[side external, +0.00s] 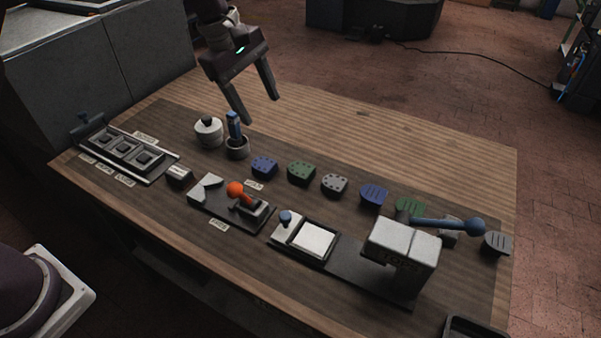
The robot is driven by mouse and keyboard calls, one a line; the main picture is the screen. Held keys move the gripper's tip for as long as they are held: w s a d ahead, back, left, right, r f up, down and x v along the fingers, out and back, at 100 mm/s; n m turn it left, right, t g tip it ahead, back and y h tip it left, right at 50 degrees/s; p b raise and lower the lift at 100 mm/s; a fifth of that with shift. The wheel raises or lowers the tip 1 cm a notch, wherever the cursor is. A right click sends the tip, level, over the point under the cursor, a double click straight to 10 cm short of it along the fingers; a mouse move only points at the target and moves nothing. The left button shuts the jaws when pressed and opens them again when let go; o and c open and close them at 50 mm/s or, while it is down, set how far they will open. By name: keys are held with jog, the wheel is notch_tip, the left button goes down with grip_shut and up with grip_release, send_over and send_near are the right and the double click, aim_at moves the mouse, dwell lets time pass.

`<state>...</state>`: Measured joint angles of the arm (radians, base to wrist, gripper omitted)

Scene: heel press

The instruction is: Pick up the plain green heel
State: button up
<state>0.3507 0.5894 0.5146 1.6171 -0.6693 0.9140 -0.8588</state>
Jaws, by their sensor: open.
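Two green heels lie in the row of heels on the table. One green heel (301,173) has dark dots on its top and lies left of the middle. The other green heel (409,207) is further right, just behind the press, which may hide part of it; its top seems to carry faint lines, but I cannot tell for sure. No clearly plain green heel can be made out. My gripper (260,110) is open and empty, high over the back left of the table, its fingers pointing down, apart from all the heels.
A dotted blue heel (264,167), a dotted grey heel (334,184), a lined blue heel (374,196) and a grey heel (497,243) share the row. The press (404,240) with its blue-knobbed lever (445,224) stands in front. A cup (237,149) holds a blue-handled tool.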

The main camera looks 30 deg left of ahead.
aim_at(299, 169)
jog(key=w+d+f+n, duration=0.1)
jog(key=w+f, duration=0.1)
jog(key=f, duration=0.5)
jog(key=w+d+f+n+y, duration=0.1)
jog(key=w+d+f, duration=0.1)
jog(key=f, duration=0.6)
jog(key=w+d+f+n, duration=0.1)
jog(key=w+f, duration=0.3)
jog(key=f, duration=0.4)
jog(key=shift+d+n+y, duration=0.3)
jog(key=shift+d, duration=0.05)
grip_shut()
